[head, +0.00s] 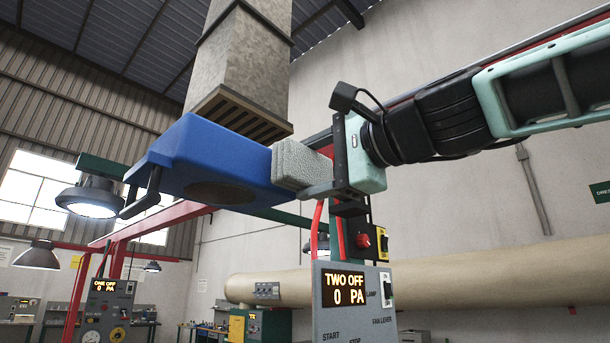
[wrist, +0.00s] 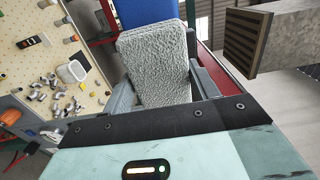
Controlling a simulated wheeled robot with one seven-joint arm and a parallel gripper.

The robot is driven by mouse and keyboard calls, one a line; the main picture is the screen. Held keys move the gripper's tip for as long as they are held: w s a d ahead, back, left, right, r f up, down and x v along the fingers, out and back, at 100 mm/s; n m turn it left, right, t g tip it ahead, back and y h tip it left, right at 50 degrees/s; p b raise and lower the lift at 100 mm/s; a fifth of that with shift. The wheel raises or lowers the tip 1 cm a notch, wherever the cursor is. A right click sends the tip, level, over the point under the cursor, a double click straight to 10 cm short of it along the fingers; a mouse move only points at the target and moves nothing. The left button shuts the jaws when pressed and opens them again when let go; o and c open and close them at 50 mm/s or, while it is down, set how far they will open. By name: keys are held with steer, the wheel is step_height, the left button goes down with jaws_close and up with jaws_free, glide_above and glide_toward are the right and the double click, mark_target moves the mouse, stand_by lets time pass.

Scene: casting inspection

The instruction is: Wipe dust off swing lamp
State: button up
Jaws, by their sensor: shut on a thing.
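My gripper (head: 325,178) is shut on a grey, rough-textured wiping pad (head: 299,165), which fills the middle of the wrist view (wrist: 158,68). The pad's far end is at the right end of a blue hood-like body (head: 215,160) with a dark round patch underneath; I cannot tell whether they touch. The blue body also shows behind the pad in the wrist view (wrist: 150,12). A lit round lamp (head: 92,195) hangs left of the blue body, on a green arm. Dust on it cannot be made out.
A square grey duct with a slatted mouth (head: 240,110) hangs just above the blue body. A control box reading TWO OFF (head: 352,300) stands below my gripper. Another box reads ONE OFF (head: 108,310). The wrist view shows a bench (wrist: 50,75) with small metal parts and a white container.

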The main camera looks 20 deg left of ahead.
steer(key=b+v, duration=0.2)
steer(key=v, duration=0.1)
steer(key=shift+s+d+f, duration=0.1)
steer(key=shift+d+f, duration=0.05)
steer(key=shift+s+d+b, duration=0.2)
steer(key=shift+d+b, duration=0.15)
steer(key=shift+d, duration=0.05)
steer(key=b+v, duration=0.2)
steer(key=v, duration=0.1)
steer(key=shift+r, duration=0.2)
stand_by(0.9)
